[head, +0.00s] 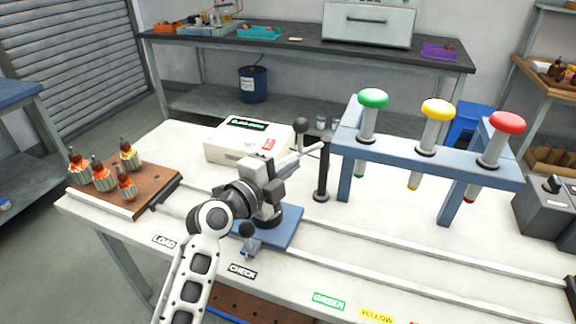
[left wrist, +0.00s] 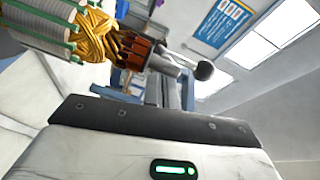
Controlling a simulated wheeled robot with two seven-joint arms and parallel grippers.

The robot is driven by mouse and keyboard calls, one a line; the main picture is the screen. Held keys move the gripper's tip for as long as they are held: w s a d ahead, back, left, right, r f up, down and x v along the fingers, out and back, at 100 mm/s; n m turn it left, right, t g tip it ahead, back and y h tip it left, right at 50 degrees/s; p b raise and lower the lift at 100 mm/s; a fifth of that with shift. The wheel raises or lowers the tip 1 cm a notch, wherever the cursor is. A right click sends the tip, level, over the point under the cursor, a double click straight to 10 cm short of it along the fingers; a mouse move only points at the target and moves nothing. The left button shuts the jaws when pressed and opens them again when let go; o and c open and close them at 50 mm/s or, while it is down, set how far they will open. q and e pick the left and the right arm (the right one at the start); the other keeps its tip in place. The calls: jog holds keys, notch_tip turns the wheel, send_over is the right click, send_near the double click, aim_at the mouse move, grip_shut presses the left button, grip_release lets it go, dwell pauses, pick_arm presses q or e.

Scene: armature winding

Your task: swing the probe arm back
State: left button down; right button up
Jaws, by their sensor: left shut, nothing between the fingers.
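The probe arm (head: 311,151) shows in the head view as a pale bar by the top of a black post (head: 322,178), with a black ball knob (head: 302,125) close by. A black ball knob also shows in the left wrist view (left wrist: 205,71). My left gripper (head: 282,166) is shut and empty over the blue check station (head: 288,232), close to the bar. Whether it touches the bar I cannot tell. An armature with yellow windings and a copper commutator (left wrist: 100,38) fills the upper left of the left wrist view. My right gripper is out of view.
A tester box (head: 240,140) with a green display stands behind the station. A blue rack (head: 430,165) with green, yellow and red plungers stands at right. Several armatures stand on a wooden tray (head: 150,186) at left. Pale rails (head: 400,258) run along the bench.

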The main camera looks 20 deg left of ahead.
pick_arm(q)
jog(key=shift+w+a+b, duration=0.35)
jog(key=shift+a+b, duration=0.4)
jog(key=shift+b, duration=0.05)
